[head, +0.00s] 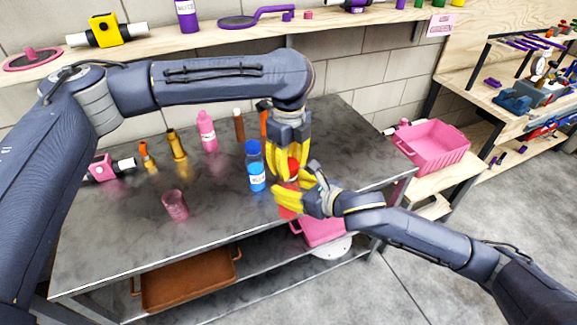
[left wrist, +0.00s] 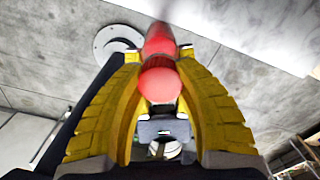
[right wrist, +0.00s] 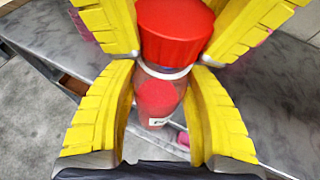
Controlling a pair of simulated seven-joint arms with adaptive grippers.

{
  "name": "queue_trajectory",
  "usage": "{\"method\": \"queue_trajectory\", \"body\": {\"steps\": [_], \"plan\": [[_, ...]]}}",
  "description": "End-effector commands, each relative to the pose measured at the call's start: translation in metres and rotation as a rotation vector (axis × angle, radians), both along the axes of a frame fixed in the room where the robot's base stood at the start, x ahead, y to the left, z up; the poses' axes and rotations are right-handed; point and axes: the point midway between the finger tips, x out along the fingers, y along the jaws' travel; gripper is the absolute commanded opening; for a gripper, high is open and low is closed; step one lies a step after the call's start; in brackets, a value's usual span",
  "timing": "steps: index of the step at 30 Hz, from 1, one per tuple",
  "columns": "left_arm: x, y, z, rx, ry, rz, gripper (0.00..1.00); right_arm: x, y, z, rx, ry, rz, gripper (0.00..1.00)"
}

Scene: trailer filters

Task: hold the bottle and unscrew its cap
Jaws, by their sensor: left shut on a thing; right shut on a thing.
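The bottle (right wrist: 155,95) has a red cap (right wrist: 175,30), a white neck ring and a see-through body with red inside. In the head view it is mostly hidden by the grippers, near the table's right front edge. My left gripper (head: 290,172) points down from above, with yellow fingers on both sides of the cap, shut on it. Red also shows between these fingers in the left wrist view (left wrist: 160,84). My right gripper (head: 297,192) comes from the right and is shut around the bottle's body below the cap. The cap sits on the neck; whether its thread is loose cannot be told.
A blue-capped bottle (head: 257,168) stands just left of the grippers on the grey table (head: 120,240). A pink cup (head: 175,205), a pink bottle (head: 207,130) and several small bottles stand farther left. A pink crate (head: 432,146) is at the right. The table's front left is clear.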

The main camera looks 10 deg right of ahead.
Motion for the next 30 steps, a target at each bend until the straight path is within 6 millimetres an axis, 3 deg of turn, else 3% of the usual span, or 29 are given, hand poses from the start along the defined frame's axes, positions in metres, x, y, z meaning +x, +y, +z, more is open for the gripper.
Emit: {"method": "queue_trajectory", "body": {"steps": [30], "plan": [[0.000, 0.000, 0.021, 0.000, 0.000, 0.000, 0.00, 0.000, 0.000, 0.001, 0.001, -0.001, 0.000, 0.00]]}}
